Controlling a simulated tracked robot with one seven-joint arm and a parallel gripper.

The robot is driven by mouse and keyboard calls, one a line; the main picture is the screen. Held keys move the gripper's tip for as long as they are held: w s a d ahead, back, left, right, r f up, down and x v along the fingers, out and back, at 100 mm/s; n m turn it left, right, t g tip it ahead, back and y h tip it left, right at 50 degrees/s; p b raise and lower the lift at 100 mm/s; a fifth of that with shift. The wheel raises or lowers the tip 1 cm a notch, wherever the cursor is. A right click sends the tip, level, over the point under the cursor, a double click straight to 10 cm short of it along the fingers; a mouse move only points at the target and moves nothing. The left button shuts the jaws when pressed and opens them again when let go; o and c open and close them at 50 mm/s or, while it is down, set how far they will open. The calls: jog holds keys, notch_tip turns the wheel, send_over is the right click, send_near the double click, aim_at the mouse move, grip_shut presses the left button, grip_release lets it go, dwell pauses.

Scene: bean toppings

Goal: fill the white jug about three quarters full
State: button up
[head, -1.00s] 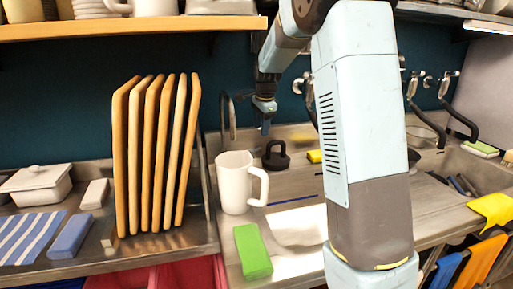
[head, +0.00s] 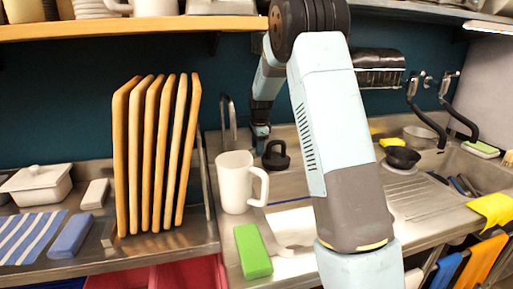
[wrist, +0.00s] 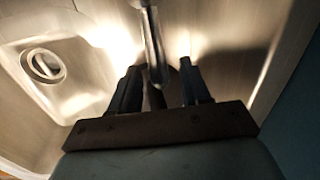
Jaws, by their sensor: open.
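The white jug (head: 233,184) stands upright on the metal counter, its handle to the right; its contents cannot be seen. My gripper (head: 260,148) is behind and to the right of the jug, low near the back wall by a curved metal tap (head: 229,120). In the wrist view my gripper (wrist: 160,75) is open, and a shiny metal rod (wrist: 153,50) shows between the two dark fingers. I cannot tell whether they touch it. The jug is not in the wrist view.
A black handled object (head: 276,157) stands right of the jug. A green block (head: 252,251) lies in front. Upright wooden boards (head: 155,155) stand to the left. A sink basin with a round drain (wrist: 43,66) shows in the wrist view. A shelf (head: 130,28) hangs above.

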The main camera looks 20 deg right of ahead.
jog(key=shift+f, duration=0.15)
jog(key=shift+c, duration=0.2)
grip_shut()
dwell(0.3)
